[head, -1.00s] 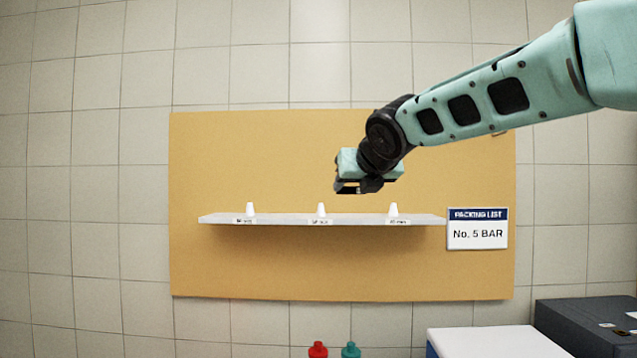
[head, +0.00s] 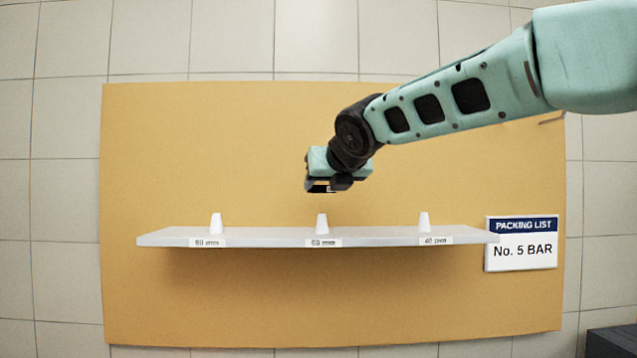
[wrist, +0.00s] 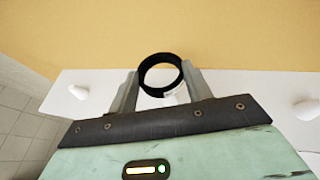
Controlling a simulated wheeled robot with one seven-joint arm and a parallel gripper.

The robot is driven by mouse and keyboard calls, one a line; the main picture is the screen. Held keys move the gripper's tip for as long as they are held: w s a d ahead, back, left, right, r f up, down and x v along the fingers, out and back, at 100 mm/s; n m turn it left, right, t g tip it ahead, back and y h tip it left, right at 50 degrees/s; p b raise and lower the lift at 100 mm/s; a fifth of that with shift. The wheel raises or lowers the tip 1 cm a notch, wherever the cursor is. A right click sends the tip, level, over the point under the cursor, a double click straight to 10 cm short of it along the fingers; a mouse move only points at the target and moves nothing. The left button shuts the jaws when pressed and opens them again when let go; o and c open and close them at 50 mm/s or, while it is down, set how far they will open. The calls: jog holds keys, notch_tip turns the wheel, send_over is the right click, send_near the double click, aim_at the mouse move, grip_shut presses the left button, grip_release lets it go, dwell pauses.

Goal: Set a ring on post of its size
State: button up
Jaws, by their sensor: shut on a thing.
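My gripper (head: 320,187) is shut on a black ring (wrist: 147,86), which sits between the two fingertips in the wrist view. In the head view the ring is too dark and small to make out. The gripper hangs above the middle post (head: 322,224), apart from it. A white piece, likely that post, shows through the ring's hole in the wrist view. The left post (head: 217,223) and right post (head: 424,222) stand bare. All three are white, tapered and upright, each with a size label below, the left one seeming to read 80 mm.
The posts stand on a narrow pale shelf (head: 275,236) fixed to a tan wall panel (head: 220,310). A packing list sign (head: 520,243) reading "No. 5 BAR" hangs by the shelf's right end. A dark box (head: 612,342) is at the lower right. The air over the shelf is clear.

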aim_at(324, 224)
jog(key=shift+s+r, duration=0.1)
jog(key=shift+r, duration=0.05)
jog(key=shift+f+b, duration=2.05)
jog(key=shift+f, duration=0.9)
jog(key=shift+p, duration=0.65)
jog(key=shift+f+b, duration=1.15)
jog(key=shift+f, duration=0.25)
jog(key=o, duration=1)
jog(key=b+v, duration=0.3)
jog(key=v, duration=1.4)
jog(key=shift+s+d+b, duration=0.15)
jog(key=shift+s+b, duration=0.05)
jog(key=shift+b, duration=0.1)
